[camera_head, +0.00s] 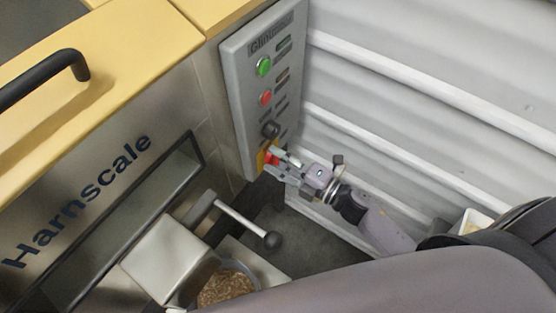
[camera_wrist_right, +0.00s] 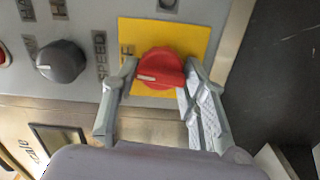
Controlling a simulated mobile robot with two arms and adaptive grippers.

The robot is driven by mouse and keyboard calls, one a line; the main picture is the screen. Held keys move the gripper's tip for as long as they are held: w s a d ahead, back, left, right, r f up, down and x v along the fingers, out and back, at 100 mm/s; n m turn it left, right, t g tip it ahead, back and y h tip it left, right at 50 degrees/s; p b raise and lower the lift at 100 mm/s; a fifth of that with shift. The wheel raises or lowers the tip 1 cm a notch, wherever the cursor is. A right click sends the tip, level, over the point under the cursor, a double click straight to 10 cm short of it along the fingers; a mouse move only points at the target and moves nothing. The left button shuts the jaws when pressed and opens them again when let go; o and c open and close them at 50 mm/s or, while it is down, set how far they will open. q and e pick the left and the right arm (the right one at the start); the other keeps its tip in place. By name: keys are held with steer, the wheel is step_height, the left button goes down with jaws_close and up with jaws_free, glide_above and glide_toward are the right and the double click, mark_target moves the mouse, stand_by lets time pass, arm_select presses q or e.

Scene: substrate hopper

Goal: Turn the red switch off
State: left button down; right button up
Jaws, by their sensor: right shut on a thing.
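The red switch (camera_wrist_right: 160,68) is a round red knob on a yellow plate (camera_wrist_right: 207,38), low on the grey control panel. A pale mark shows on its left side in the right wrist view. My right gripper (camera_wrist_right: 160,76) is shut on the red switch, one finger at each side of it. In the head view the gripper (camera_head: 272,163) is at the panel's lower end, and the red switch (camera_head: 269,158) shows only partly past its fingers. My left gripper is not in view.
The control panel (camera_head: 239,104) carries a green button (camera_head: 264,66), a red button (camera_head: 265,98) and a black knob (camera_head: 270,130) above the switch. A lever with a black ball (camera_head: 272,240) and a bowl of substrate (camera_head: 226,288) are below. A ribbed wall (camera_head: 420,75) lies right.

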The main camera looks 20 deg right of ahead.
steer(key=shift+n, duration=0.7)
steer(key=o, duration=1.2)
steer(key=shift+c, duration=0.2)
steer(key=shift+s, duration=0.1)
steer(key=v, duration=1.2)
